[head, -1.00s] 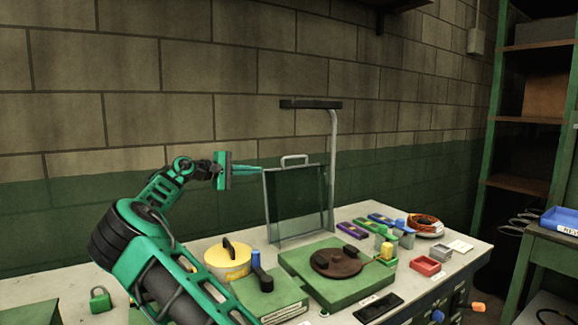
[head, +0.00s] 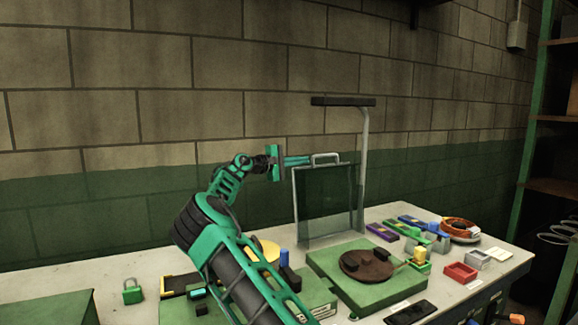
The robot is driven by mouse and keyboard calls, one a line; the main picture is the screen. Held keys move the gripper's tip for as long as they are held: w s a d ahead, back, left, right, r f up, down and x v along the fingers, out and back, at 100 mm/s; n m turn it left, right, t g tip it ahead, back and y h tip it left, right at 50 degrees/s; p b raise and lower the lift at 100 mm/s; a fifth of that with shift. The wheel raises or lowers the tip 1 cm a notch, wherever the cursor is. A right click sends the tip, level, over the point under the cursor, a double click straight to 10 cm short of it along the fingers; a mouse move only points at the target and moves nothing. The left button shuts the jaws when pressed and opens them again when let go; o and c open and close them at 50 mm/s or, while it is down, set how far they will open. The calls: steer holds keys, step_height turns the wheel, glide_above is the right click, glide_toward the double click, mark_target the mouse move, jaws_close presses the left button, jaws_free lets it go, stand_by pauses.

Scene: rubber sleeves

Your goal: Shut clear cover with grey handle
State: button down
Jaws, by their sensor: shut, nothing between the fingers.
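The clear cover (head: 328,203) stands upright, open, at the back of the green box (head: 345,278). Its grey handle (head: 326,157) is on the cover's top edge. My gripper (head: 311,161) is shut and empty, with its fingertips at the left end of the handle. I cannot tell whether they touch it. A brown disc (head: 368,264) with a dark block lies on the green box in front of the cover.
A lamp post (head: 362,170) with a dark head stands just behind the cover. Red (head: 460,272) and grey (head: 477,259) trays, a green padlock (head: 133,291) and a black flat piece (head: 410,314) lie on the bench.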

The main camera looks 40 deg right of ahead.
steer(key=shift+s+a+r, duration=0.1)
steer(key=shift+s+a, duration=0.2)
steer(key=shift+s, duration=0.3)
steer(key=shift+s+a+r, duration=0.15)
steer(key=shift+s+a, duration=0.15)
steer(key=shift+s, duration=0.3)
steer(key=shift+s+a+r, duration=0.1)
steer(key=shift+s+a, duration=0.2)
steer(key=shift+s, duration=0.3)
steer(key=shift+s+a, duration=0.1)
